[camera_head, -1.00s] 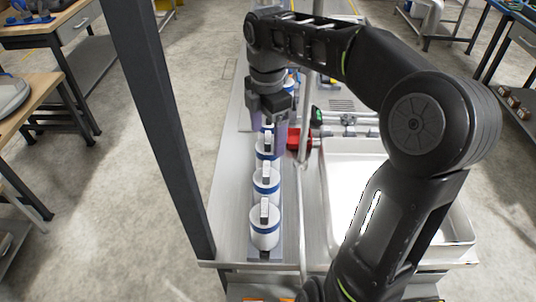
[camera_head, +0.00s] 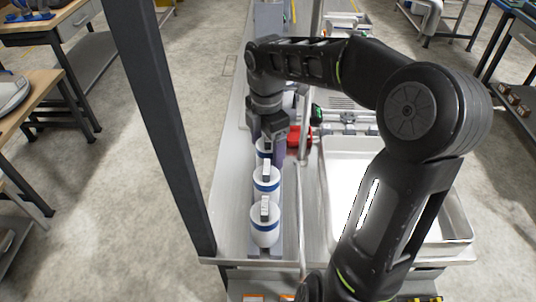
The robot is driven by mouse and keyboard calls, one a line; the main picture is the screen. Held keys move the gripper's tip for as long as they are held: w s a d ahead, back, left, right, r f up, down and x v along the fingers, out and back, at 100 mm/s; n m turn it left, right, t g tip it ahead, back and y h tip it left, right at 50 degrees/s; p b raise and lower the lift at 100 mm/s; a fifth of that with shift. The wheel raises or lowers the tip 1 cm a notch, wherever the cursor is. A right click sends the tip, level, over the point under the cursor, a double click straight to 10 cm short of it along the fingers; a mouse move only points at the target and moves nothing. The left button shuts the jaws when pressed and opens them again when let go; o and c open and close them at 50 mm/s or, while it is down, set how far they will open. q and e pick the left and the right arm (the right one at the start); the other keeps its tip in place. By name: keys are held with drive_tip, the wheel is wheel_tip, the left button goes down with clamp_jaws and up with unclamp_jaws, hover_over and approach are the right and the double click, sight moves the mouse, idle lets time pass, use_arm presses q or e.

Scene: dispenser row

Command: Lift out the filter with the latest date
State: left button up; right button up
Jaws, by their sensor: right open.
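White filters with blue bands and upright top handles stand in a row along the narrow bench. The nearest filter (camera_head: 265,224) and the one behind it (camera_head: 267,183) show clearly. A third filter (camera_head: 262,155) stands behind them, partly covered by my right gripper (camera_head: 268,140). My right gripper points down at this third filter, open, with its fingers close about the handle. Whether they touch it I cannot tell. Filters farther back are mostly hidden by my arm. No dates are readable. My left gripper is not in view.
A white basin (camera_head: 463,222) stands right of the row, partly behind my right arm. A red part (camera_head: 300,137) and pipework are just right of the gripper. A dark upright post (camera_head: 165,130) rises on the left.

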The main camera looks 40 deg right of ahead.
wheel_tip(320, 180, down, 2)
drive_tip(key=shift+f, duration=0.25)
drive_tip(key=shift+c, duration=0.3)
drive_tip(key=c, duration=1.7)
